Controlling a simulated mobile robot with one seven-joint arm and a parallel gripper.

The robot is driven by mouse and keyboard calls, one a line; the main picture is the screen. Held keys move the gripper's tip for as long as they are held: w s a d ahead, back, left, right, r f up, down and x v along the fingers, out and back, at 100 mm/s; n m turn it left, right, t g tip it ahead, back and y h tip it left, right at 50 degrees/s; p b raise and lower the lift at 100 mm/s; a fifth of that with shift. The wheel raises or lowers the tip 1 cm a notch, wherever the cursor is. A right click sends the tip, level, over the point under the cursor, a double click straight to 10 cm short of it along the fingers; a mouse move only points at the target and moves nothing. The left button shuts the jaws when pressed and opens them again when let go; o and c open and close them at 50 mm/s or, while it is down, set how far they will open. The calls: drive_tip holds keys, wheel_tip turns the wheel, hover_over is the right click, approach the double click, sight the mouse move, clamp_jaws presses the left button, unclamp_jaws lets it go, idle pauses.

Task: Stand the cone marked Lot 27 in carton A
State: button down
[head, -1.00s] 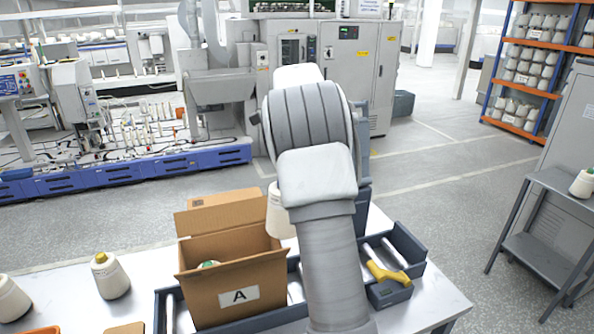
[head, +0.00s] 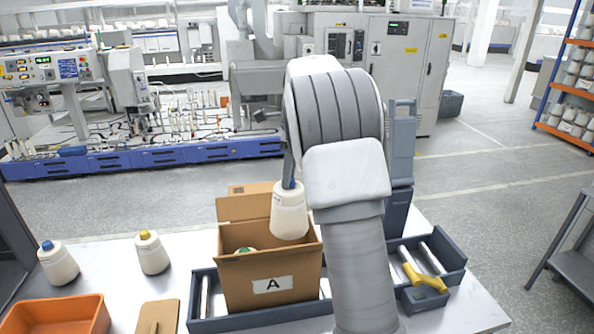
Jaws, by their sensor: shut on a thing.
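My gripper (head: 289,183) is shut on the top of a cream cone (head: 289,212) with a dark blue tip, mostly hidden behind my own arm. The cone hangs upright over the right part of the open cardboard carton A (head: 298,287), its lower end near the level of the carton's rim. Whether its base is inside the rim I cannot tell. No Lot mark on it is legible. Inside the carton, toward the left, the green tip of another cone (head: 245,250) shows; the front wall hides the rest of it.
The carton stands over a dark grey tray (head: 212,325) with metal rollers; a yellow tool (head: 428,278) lies at its right. Two cones, blue-tipped (head: 59,266) and yellow-tipped (head: 153,255), stand on the white table at left. An orange bin (head: 60,316) and brown clipboard (head: 157,316) are in front.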

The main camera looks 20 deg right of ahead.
wheel_tip(320, 180, down, 2)
drive_tip(key=shift+d+f, duration=0.1)
wheel_tip(320, 180, down, 20)
drive_tip(key=b, duration=1.1)
drive_tip(key=shift+r, duration=0.2)
drive_tip(key=shift+c, duration=2)
unclamp_jaws()
drive_tip(key=shift+f, duration=0.1)
drive_tip(key=r, duration=0.5)
drive_tip(key=d+r, duration=0.1)
drive_tip(key=r, duration=0.4)
drive_tip(key=s+r, duration=0.1)
drive_tip(key=r, duration=0.5)
drive_tip(key=shift+s+d, duration=0.1)
drive_tip(key=shift+d, duration=0.15)
drive_tip(key=shift+s+d+r, duration=0.1)
drive_tip(key=shift+r, duration=0.65)
